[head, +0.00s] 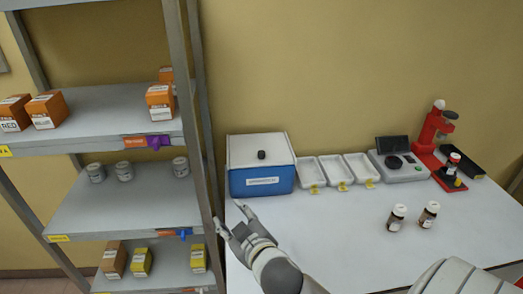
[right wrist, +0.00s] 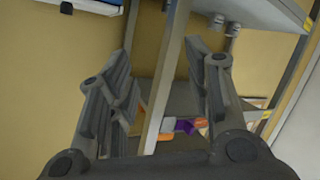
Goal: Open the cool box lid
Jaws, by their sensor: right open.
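The cool box (head: 262,182) is blue with a white lid and stands at the back left of the white table in the head view. Its lid (head: 245,150) looks closed, with a small black knob (head: 262,155) on top. My right gripper (head: 229,214) is open and empty, in front of the box near the table's left edge, apart from it. In the right wrist view its two fingers (right wrist: 158,65) are spread, with a shelf post and shelf items beyond. My left gripper is out of view.
A grey shelf rack (head: 125,205) with boxes and cans stands close to the left of the table. White trays (head: 335,171), a scale (head: 397,167) and a red device (head: 432,130) stand right of the cool box. Two bottles (head: 396,218) (head: 429,215) stand further forward. The table's middle front is clear.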

